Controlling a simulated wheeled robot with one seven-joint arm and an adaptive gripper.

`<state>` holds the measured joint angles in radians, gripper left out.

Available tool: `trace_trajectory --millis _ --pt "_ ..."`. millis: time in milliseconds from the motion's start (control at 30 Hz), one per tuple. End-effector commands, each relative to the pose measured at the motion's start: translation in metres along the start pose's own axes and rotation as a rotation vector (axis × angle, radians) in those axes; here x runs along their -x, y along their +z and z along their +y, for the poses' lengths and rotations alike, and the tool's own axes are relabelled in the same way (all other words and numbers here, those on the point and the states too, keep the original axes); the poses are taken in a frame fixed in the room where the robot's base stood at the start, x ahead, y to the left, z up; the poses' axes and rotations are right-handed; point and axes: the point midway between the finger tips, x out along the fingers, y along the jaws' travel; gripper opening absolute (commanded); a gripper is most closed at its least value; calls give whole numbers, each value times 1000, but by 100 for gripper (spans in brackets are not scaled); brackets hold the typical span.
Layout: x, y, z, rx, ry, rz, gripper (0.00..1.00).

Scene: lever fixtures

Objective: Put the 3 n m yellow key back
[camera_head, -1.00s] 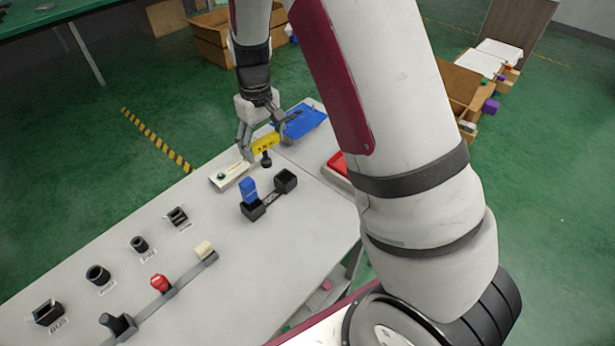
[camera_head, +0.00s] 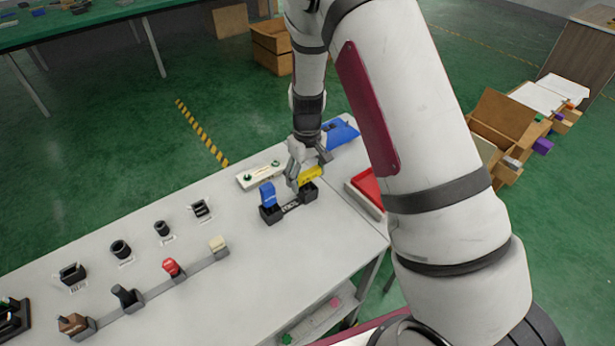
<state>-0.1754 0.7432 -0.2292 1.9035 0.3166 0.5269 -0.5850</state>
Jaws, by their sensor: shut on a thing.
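The yellow key (camera_head: 312,172), with dark lettering on its handle, is held in my gripper (camera_head: 307,170), whose fingers are shut on it. It is directly over the right socket of the black two-socket holder (camera_head: 291,207). The key's lower end meets the dark socket in this view, and I cannot tell whether it is inside or just above. A blue key (camera_head: 267,194) stands upright in the holder's left socket.
A white plate with green knobs (camera_head: 262,175) lies behind the holder. A blue bin (camera_head: 342,132) and a red tray (camera_head: 367,190) are to the right. Lever fixtures, including a red one (camera_head: 171,267), line the left. The white table (camera_head: 290,250) is bare in front.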

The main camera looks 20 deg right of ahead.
Motion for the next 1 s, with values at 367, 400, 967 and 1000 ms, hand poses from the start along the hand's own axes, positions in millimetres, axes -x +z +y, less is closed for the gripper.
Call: trace_trajectory --millis 367,400,967,1000 --pt "-10 0 0 -1 0 1 25" --pt "-11 0 0 -1 0 1 25" --pt "-7 0 0 -1 0 1 90" --pt "-4 -1 0 -1 0 2 90"
